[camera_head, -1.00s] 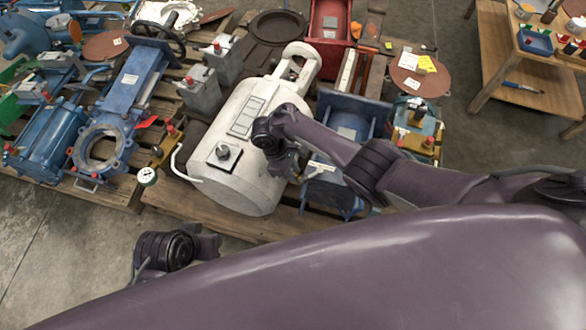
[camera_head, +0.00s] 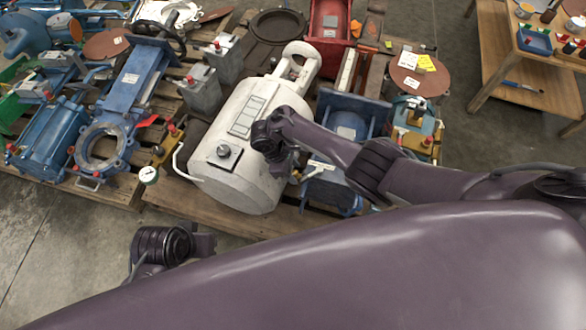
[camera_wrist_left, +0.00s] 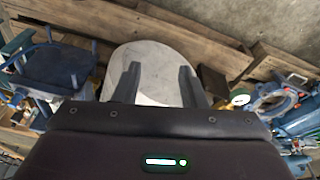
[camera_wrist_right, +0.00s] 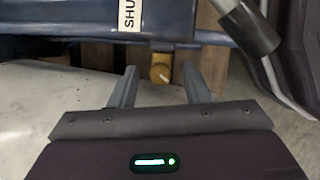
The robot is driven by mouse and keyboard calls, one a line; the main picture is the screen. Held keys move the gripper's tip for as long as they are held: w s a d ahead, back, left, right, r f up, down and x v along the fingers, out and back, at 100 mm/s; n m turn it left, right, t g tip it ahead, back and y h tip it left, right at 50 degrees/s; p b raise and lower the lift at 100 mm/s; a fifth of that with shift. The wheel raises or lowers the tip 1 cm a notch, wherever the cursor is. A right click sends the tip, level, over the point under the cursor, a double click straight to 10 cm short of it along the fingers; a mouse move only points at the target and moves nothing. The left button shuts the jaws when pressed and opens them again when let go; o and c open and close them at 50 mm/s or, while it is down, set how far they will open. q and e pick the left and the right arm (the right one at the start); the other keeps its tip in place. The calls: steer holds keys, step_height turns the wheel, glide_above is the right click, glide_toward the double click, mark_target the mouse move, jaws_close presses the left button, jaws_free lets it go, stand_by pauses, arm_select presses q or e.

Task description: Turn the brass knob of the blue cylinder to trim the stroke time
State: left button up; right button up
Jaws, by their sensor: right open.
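The blue cylinder (camera_head: 335,187) lies beside the white tank, partly hidden by my right arm. In the right wrist view the blue cylinder (camera_wrist_right: 90,20) spans the top, with a white label (camera_wrist_right: 129,14) reading "SHU", cut off. The brass knob (camera_wrist_right: 162,66) sticks out below its edge and bears a pale mark. My right gripper (camera_wrist_right: 160,86) is open and empty, its fingers either side of the knob's line; whether the tips reach past it I cannot tell. My left gripper (camera_wrist_left: 160,75) is open and empty, facing the white tank's end (camera_wrist_left: 155,65).
A dark sleeve on a grey rod (camera_wrist_right: 248,28) is right of the knob. Blue valves (camera_head: 115,110) crowd the pallet's left. A wooden table (camera_head: 485,85) is at upper right; floor is clear before it.

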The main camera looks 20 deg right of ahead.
arm_select(q)
steer(key=shift+n+g+y, duration=0.4)
steer(key=shift+g+y, duration=0.1)
steer(key=shift+g, duration=0.3)
steer(key=a+f+p, duration=0.1)
steer(key=f+p, duration=0.1)
steer(key=a+f+p, duration=0.1)
steer(key=shift+s+a+f, duration=0.2)
steer(key=shift+s+a, duration=0.1)
steer(key=shift+a, duration=0.05)
arm_select(e)
steer(key=v, duration=0.7)
steer(key=shift+r, duration=0.35)
steer(key=shift+a+f, duration=0.1)
